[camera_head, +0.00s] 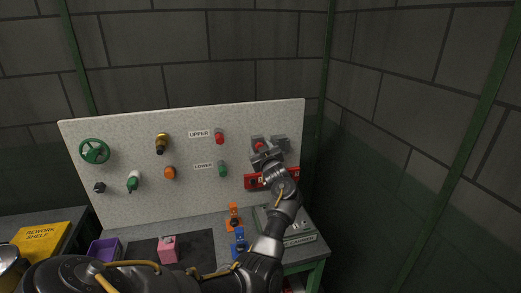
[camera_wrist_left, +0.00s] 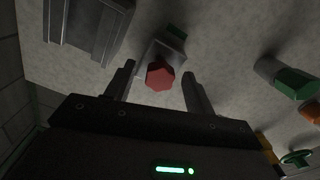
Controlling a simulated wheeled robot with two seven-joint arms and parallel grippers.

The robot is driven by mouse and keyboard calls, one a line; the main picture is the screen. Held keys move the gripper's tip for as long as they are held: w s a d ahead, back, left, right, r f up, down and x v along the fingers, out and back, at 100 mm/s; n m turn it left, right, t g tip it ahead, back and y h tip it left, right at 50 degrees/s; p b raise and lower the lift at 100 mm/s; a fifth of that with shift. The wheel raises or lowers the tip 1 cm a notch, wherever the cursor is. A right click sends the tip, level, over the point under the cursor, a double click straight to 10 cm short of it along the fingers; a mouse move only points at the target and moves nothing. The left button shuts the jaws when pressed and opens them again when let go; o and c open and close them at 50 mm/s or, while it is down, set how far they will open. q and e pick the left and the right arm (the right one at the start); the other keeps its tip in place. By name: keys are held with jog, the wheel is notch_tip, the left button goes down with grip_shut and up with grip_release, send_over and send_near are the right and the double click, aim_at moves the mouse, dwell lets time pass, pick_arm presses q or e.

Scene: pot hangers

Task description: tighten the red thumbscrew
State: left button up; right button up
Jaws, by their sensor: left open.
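The red thumbscrew (camera_head: 259,146) sits on a grey block at the right part of the pale upright board. In the left wrist view its faceted red head (camera_wrist_left: 160,76) shows between the two fingertips. My left gripper (camera_head: 265,155) is open in front of it, one finger on each side in the wrist view (camera_wrist_left: 160,85). I cannot tell whether the fingers touch it. In the head view the gripper partly covers the thumbscrew. My right gripper is not in view.
A red knob (camera_head: 219,137) marked UPPER and a green knob (camera_head: 223,170) marked LOWER stick out left of the gripper. A red bracket (camera_head: 291,179) is below it. A green wheel (camera_head: 94,151) is far left. Orange (camera_head: 234,222) and blue (camera_head: 239,246) items stand on the bench.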

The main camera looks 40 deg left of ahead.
pick_arm(q)
jog(key=p+v, duration=0.3)
jog(key=v, duration=0.2)
dwell(0.4)
jog(key=b+v, duration=0.3)
jog(key=v, duration=0.4)
jog(key=shift+d, duration=0.25)
jog(key=shift+s, duration=0.1)
